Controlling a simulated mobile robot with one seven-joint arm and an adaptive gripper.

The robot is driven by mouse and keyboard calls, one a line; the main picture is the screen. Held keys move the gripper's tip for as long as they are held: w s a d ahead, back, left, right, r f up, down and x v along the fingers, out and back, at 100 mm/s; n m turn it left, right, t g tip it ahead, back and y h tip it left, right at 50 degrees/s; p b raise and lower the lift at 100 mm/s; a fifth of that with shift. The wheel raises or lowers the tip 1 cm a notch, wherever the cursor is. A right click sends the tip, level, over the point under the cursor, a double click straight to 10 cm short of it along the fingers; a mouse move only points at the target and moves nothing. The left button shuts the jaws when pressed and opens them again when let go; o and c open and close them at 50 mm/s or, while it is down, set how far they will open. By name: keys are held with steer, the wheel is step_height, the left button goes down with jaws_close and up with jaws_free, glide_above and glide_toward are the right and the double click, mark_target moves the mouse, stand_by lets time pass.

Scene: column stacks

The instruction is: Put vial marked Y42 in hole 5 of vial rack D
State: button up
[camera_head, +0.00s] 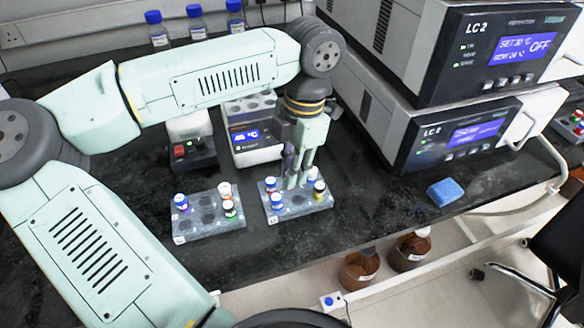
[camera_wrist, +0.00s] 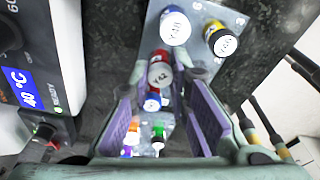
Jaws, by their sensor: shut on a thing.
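In the wrist view, the vial marked Y42 (camera_wrist: 161,74), with a white top and red sides to its cap, stands between the two purple-padded fingers of my gripper (camera_wrist: 166,80). My gripper is shut on it. In the head view, my gripper (camera_head: 297,183) points down over the right-hand rack (camera_head: 296,210), and its fingers hide the held vial. I cannot tell if the vial's lower end is inside a hole. A second rack (camera_head: 206,222) lies to the left.
The right-hand rack also holds blue-capped vials (camera_head: 277,201) and a yellow-and-black one (camera_head: 319,188). The left rack holds blue, orange and green-capped (camera_head: 229,208) vials. A device with a blue display (camera_head: 247,135) stands behind. A blue sponge (camera_head: 445,191) lies right, with bare bench between.

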steer(key=o, duration=0.9)
steer(key=shift+o, duration=0.6)
steer(key=shift+o, duration=1.2)
steer(key=shift+r+p, duration=1.85)
steer(key=shift+r, duration=1.2)
